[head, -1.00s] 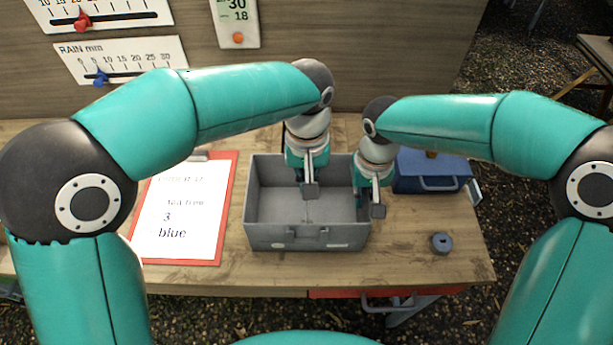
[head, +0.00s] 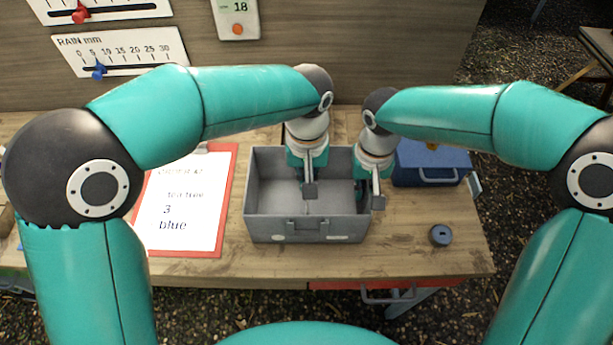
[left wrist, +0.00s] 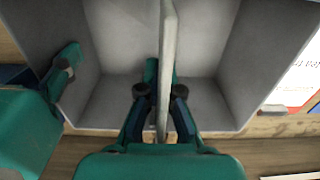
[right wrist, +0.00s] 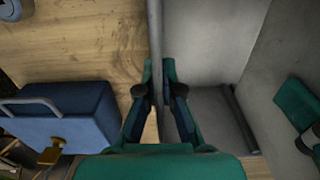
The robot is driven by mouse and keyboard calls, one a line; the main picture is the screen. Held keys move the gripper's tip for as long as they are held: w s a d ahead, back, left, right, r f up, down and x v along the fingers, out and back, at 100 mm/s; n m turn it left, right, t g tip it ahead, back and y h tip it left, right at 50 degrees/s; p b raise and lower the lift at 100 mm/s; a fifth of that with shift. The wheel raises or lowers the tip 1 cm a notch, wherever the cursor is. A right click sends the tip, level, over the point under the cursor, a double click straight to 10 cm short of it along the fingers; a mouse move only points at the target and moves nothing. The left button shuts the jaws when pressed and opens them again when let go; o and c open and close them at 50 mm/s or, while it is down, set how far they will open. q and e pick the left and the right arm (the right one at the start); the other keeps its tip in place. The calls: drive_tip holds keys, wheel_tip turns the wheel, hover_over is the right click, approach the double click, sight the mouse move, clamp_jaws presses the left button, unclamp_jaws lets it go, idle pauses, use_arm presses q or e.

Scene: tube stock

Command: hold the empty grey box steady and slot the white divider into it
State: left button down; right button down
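The grey box (head: 262,228) stands open on the table in the head view. My left gripper (head: 309,188) is inside its opening, near the middle. In the left wrist view this gripper (left wrist: 161,92) is shut on the white divider (left wrist: 167,45), a thin upright panel with box space on both sides. The divider's lower edge is hidden, so I cannot tell whether it is fully seated. My right gripper (head: 375,200) is at the box's right wall. In the right wrist view it (right wrist: 157,92) is shut on that wall (right wrist: 155,40), a finger on each side.
A blue box (head: 425,170) with a handle stands right of the grey box. A small dark ring-shaped piece (head: 440,235) lies at the table's front right. A red clipboard (head: 228,200) with a written sheet lies to the left. The wooden board with gauges stands behind.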

use_arm(q)
drive_tip(key=shift+f, duration=1.3)
drive_tip(key=c, duration=1.2)
unclamp_jaws()
drive_tip(key=shift+c, duration=0.2)
wheel_tip(320, 180, up, 12)
